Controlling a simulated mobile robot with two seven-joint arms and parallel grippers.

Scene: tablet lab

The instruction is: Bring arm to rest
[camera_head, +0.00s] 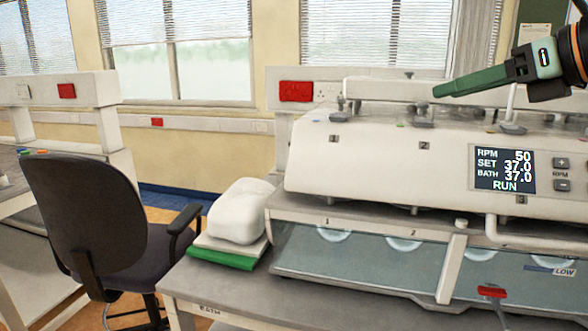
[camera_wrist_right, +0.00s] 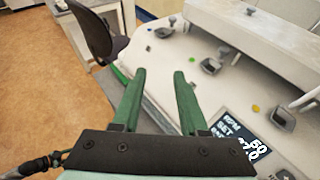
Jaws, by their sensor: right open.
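My right gripper (camera_head: 437,91) comes in from the upper right of the head view, with its green fingers pointing left above the white bath machine (camera_head: 400,155). In the right wrist view its two green fingers (camera_wrist_right: 160,75) stand apart with nothing between them, over the machine's top. The machine's display (camera_head: 505,170) reads RPM 50, SET 37.0, BATH 37.0 and RUN. My left gripper is not in view.
Several dark knobs or clamps (camera_wrist_right: 211,65) stand up from the machine's top below the gripper. A white bundle (camera_head: 240,211) lies on a green-based stack (camera_head: 222,258) left of the machine. A dark office chair (camera_head: 85,215) stands further left.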

